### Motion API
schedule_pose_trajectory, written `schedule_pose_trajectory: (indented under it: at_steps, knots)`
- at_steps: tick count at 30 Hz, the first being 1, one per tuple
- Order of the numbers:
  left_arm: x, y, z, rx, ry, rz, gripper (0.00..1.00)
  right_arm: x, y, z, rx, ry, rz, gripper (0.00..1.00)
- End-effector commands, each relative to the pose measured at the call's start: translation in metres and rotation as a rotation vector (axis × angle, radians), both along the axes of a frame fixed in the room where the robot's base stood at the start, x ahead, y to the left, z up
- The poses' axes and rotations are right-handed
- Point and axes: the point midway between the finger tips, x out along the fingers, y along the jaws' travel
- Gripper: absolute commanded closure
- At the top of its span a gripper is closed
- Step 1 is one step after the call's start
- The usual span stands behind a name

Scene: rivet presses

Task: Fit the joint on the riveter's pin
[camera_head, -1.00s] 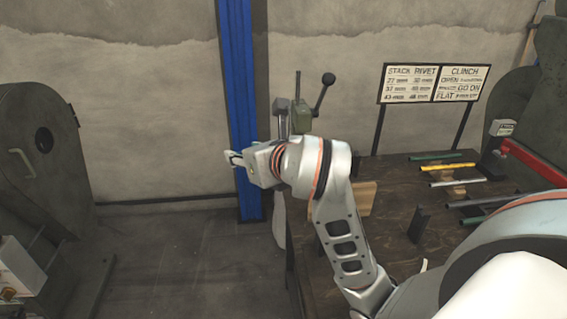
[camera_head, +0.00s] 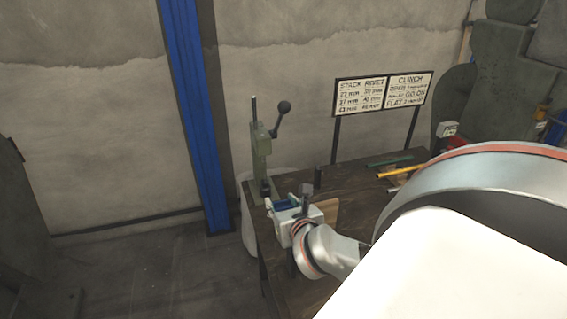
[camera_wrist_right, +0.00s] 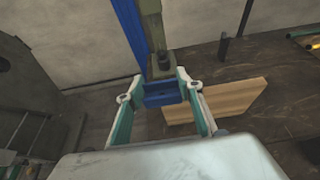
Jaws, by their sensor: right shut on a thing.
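The riveter (camera_head: 261,148) is a green upright press with a black-knobbed lever, standing at the table's left end. Its green body also shows in the right wrist view (camera_wrist_right: 153,25), with a small dark post (camera_wrist_right: 164,59) at its foot that may be the pin. My right gripper (camera_head: 275,203) is just in front of the riveter's foot. Its fingers (camera_wrist_right: 162,88) are shut on a blue piece (camera_wrist_right: 163,97), which I take to be the joint. The piece sits close before the riveter's base; I cannot tell whether they touch. My left gripper is out of view.
A wooden board (camera_wrist_right: 230,98) lies on the dark table (camera_head: 345,185) right of the riveter. A two-panel sign (camera_head: 375,93) and coloured rods (camera_head: 400,170) are farther right. A blue column (camera_head: 193,110) stands behind, left of the table; floor is open at left.

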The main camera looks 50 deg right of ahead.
Motion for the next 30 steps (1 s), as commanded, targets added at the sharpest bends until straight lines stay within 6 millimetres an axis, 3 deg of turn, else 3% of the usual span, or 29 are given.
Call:
schedule_pose_trajectory:
  at_steps: [15, 30]
  knots:
    - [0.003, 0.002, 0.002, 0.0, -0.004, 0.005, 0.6, -0.005, -0.002, -0.002, 0.002, -0.002, 0.003, 0.8]
    - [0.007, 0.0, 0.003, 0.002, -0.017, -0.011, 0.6, 0.029, -0.02, -0.01, 0.0, -0.003, 0.003, 0.8]
